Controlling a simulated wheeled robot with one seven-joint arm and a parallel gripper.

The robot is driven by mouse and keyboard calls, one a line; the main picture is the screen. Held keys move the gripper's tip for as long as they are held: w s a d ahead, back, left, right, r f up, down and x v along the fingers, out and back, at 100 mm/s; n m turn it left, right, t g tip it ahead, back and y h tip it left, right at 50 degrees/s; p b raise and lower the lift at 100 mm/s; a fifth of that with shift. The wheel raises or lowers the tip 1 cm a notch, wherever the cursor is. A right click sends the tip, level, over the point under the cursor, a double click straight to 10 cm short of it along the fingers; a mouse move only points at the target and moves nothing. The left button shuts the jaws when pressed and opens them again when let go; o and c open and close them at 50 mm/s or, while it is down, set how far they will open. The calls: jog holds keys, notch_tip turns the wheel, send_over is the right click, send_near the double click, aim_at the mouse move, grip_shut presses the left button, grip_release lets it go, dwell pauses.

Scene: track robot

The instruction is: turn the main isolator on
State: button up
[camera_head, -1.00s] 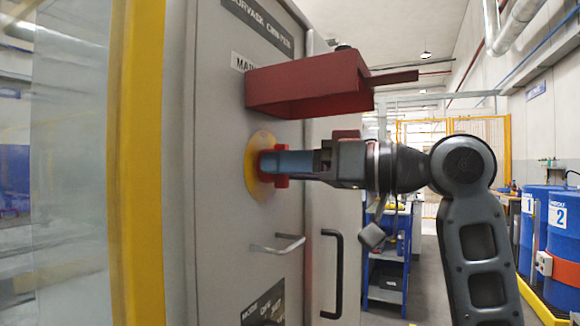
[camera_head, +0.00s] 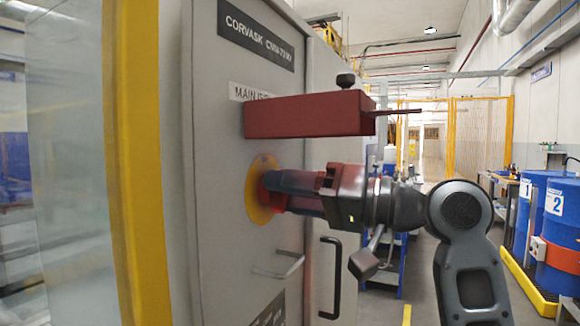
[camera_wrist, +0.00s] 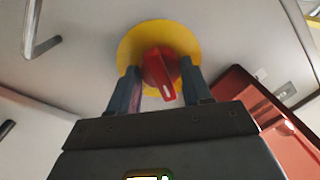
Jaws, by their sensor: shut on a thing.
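The main isolator is a red rotary handle (camera_wrist: 160,72) on a round yellow plate (camera_head: 254,205) on the grey cabinet front. A label starting "MAIN" (camera_head: 248,92) is above it, partly hidden by a red cover (camera_head: 310,115). My gripper (camera_head: 275,190) points at the cabinet with its blue-grey fingers on either side of the red handle, shut on it. In the wrist view the fingers (camera_wrist: 158,85) flank the handle, and a pale mark shows on the handle's near end. The fingers hide part of the handle in the head view.
A metal bar handle (camera_head: 280,268) and a black door handle (camera_head: 331,278) are below. A yellow post (camera_head: 135,170) stands left; blue drums (camera_head: 560,225) stand right.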

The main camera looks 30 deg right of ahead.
jog(key=shift+m+t+h+p, duration=0.15)
jog(key=shift+m+t+p, duration=0.2)
jog(key=shift+m+p, duration=2.25)
jog(key=shift+m+t+h+p, duration=0.15)
jog(key=shift+m+t+p, duration=0.2)
jog(key=shift+m+p, duration=2.25)
jog(key=shift+m+b, duration=0.8)
jog(key=shift+m, duration=0.2)
jog(key=o, duration=1.1)
jog(key=shift+c, duration=0.2)
jog(key=b+v, duration=0.2)
jog(key=v, duration=0.5)
jog(key=shift+s+d, duration=0.2)
jog(key=shift+s, duration=0.2)
jog(key=shift+f, duration=0.1)
